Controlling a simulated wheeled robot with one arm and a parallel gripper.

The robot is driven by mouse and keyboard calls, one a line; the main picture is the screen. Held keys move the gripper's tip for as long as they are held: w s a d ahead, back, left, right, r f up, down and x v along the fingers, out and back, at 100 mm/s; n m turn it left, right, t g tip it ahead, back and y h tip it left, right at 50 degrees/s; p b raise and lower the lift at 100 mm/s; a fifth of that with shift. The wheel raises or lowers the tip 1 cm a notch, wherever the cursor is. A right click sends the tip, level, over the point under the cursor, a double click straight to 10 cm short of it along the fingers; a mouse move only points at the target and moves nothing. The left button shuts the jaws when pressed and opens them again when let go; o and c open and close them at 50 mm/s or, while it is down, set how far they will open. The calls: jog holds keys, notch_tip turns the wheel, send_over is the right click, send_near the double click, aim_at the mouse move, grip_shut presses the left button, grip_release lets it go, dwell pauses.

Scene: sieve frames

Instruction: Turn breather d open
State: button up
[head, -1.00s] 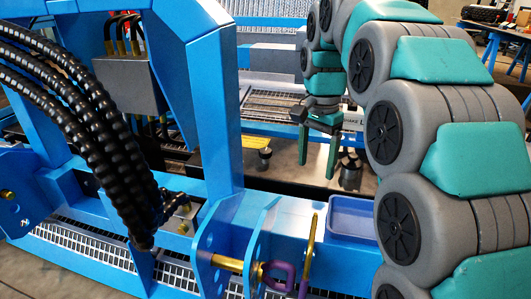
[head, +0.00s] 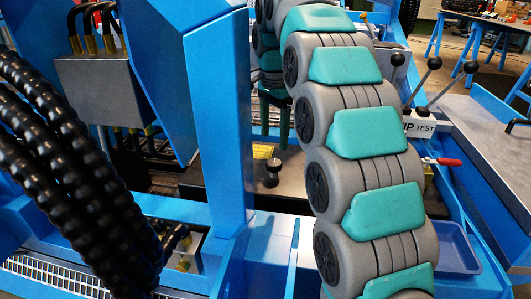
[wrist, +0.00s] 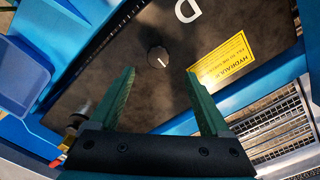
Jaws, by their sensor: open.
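Breather d appears to be the small dark round knob (wrist: 158,56) with a white line on top, on a dark plate (wrist: 130,85) beside a white letter D in the wrist view. My gripper (wrist: 160,74) is open and empty, its two green fingers apart, with the knob showing between and just beyond the tips. I see no contact. In the head view my gripper (head: 274,124) is partly hidden by my arm. A dark knob (head: 272,172) stands on the plate below it; I cannot tell if this is the same one.
A yellow hydraulic label (wrist: 217,63) lies on the plate. A blue tray (head: 458,248) is at the right, near levers (head: 425,80) with black balls. A blue post (head: 218,120) and thick black hoses (head: 70,170) stand left. Metal grating (wrist: 275,130) borders the plate.

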aim_at(274, 162)
notch_tip(274, 162, down, 3)
jog(key=shift+s+d+b, duration=0.1)
jog(key=shift+s+b, duration=0.05)
jog(key=shift+b, duration=0.85)
jog(key=shift+f, duration=2.25)
jog(key=shift+c, duration=0.4)
grip_shut()
